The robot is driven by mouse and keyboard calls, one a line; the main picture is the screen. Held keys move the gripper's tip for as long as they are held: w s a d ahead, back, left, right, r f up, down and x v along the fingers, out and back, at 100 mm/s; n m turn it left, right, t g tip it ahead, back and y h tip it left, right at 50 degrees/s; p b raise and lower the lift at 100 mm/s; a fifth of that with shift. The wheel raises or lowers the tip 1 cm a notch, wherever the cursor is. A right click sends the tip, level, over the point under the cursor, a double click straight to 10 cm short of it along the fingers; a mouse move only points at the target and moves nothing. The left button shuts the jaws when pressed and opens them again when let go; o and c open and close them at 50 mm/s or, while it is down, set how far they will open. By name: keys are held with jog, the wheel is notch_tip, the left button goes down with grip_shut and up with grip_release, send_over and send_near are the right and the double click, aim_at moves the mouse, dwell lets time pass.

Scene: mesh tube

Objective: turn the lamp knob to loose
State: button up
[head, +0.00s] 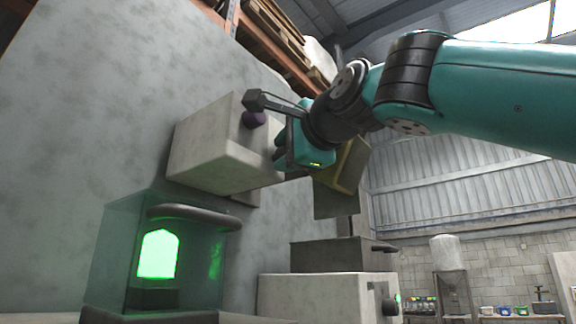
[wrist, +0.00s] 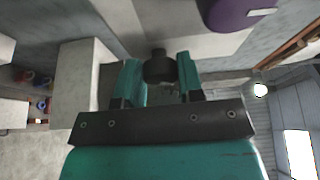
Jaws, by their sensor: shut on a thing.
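My gripper (head: 283,154) is at the front face of a pale wall box (head: 215,150) in the head view. In the wrist view, the two teal fingers of my gripper (wrist: 158,76) are closed around a dark round knob (wrist: 158,65), one on each side. The head view hides this knob behind my gripper. I see no markings that tell the knob's setting.
A green glowing lamp (head: 158,255) stands in a clear case below the box. A yellowish block (head: 342,165) is close behind my gripper. A lower pale box (head: 320,296) has a dark knob (head: 389,306). Shelves and a tank (head: 448,252) stand far right.

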jog(key=shift+w+f+n+t+y+b, duration=0.15)
jog(key=shift+n+y+b, duration=0.4)
jog(key=shift+n+b, duration=0.7)
jog(key=shift+s+f+n+t+y+b, duration=0.1)
jog(key=shift+n+t+y+b, duration=0.3)
jog(key=shift+n, duration=1.4)
jog(key=shift+w+f+n+t+y+b, duration=0.15)
jog(key=shift+n+y+b, duration=0.5)
jog(key=shift+n+b, duration=0.7)
jog(key=shift+s+n, duration=0.1)
jog(key=shift+n, duration=0.4)
jog(key=o, duration=0.9)
jog(key=shift+r, duration=0.1)
jog(key=shift+s+d, duration=0.1)
jog(key=b+v, duration=0.8)
jog(key=v, duration=0.9)
jog(key=shift+d, duration=0.2)
